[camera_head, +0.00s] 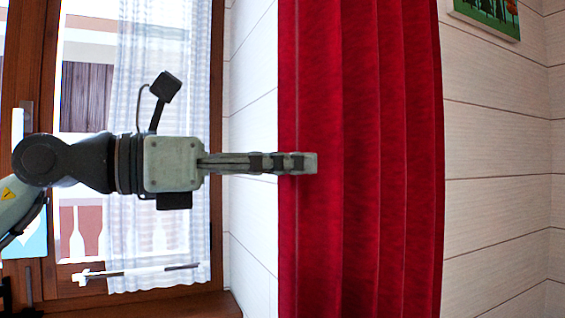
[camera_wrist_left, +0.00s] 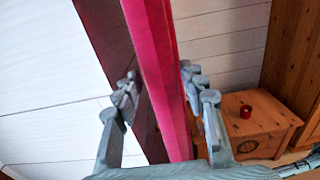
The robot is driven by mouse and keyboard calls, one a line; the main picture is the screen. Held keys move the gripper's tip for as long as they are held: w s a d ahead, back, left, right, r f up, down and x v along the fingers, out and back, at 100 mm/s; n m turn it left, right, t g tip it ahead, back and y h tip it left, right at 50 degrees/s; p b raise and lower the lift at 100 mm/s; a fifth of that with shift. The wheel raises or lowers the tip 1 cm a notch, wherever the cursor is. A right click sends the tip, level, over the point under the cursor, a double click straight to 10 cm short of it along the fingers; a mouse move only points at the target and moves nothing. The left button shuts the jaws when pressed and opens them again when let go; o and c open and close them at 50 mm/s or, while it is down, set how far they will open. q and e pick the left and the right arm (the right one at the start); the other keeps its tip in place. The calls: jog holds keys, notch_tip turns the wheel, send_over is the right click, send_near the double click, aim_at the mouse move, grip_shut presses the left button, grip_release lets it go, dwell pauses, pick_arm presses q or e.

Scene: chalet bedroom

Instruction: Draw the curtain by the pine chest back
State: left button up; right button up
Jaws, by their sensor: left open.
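The red curtain (camera_head: 360,230) hangs in tall folds against the plank wall, right of the window. My left gripper (camera_head: 308,162) reaches in from the left, its fingertips at the curtain's left edge. In the left wrist view the curtain (camera_wrist_left: 152,50) runs between the two spread fingers of my left gripper (camera_wrist_left: 160,88). The fingers are open, one on each side of the cloth; whether either touches it I cannot tell. The pine chest (camera_wrist_left: 270,128) stands low to the right in the wrist view. My right gripper is not in view.
A brown-framed window (camera_head: 217,120) with a sheer white curtain (camera_head: 150,60) lies behind my left arm. A picture (camera_head: 490,14) hangs at the top right. A small red object (camera_wrist_left: 246,111) sits on the chest, and a wooden panel (camera_wrist_left: 292,50) rises behind it.

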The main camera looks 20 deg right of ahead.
pick_arm(q)
jog(key=a, duration=1.2)
